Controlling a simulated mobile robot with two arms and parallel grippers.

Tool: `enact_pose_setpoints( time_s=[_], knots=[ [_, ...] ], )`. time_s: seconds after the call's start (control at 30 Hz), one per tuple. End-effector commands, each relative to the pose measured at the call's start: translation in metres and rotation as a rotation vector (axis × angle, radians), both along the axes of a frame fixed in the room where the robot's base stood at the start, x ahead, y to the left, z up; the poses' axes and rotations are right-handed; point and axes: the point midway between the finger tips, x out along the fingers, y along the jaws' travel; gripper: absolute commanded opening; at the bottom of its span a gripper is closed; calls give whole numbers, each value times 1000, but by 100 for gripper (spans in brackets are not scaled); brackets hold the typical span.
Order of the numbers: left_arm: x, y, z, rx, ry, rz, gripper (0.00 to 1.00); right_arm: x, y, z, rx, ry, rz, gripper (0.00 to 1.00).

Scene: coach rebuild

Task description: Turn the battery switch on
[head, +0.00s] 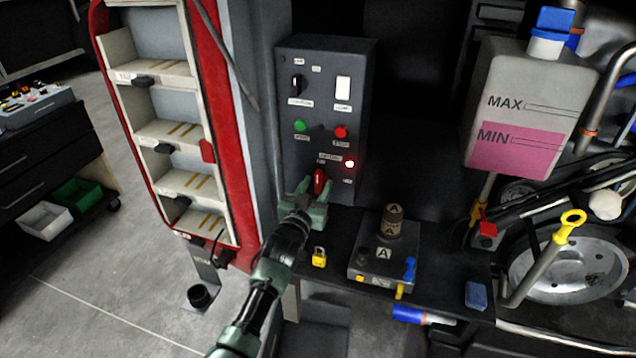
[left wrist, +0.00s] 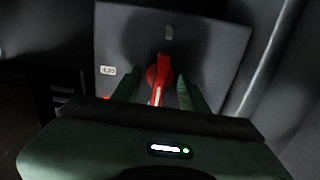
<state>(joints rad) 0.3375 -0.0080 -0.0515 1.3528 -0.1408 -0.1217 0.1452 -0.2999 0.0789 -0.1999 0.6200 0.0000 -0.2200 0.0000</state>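The dark control panel (head: 355,120) stands upright on the bench. My left gripper (head: 308,190) is at the knob, fingers pointing at the panel. In the left wrist view, the knob (left wrist: 159,72) lies between the two green fingertips (left wrist: 158,88), with a gap visible on each side. The fingers look open around it. The knob's lower end is partly hidden by the gripper. My right gripper is not in view.
A grey box marked A (head: 383,262) and a yellow padlock (head: 319,257) are right of my left arm. A red-framed shelf rack (head: 236,130) stands close on the left. A coolant tank (head: 500,90) and a metal wheel (head: 570,270) fill the right.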

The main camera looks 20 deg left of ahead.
Motion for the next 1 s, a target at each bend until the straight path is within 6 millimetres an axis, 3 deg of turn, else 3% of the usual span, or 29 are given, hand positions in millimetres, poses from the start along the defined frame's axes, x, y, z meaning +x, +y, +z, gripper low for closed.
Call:
enact_pose_setpoints(
  time_s=[0.17, 1.0],
  knots=[
    [-4, 0, 2, 1, 0, 0, 44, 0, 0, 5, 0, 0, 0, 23],
    [-86, 3, 2, 1, 0, 0, 44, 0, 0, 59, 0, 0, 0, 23]
  ],
)
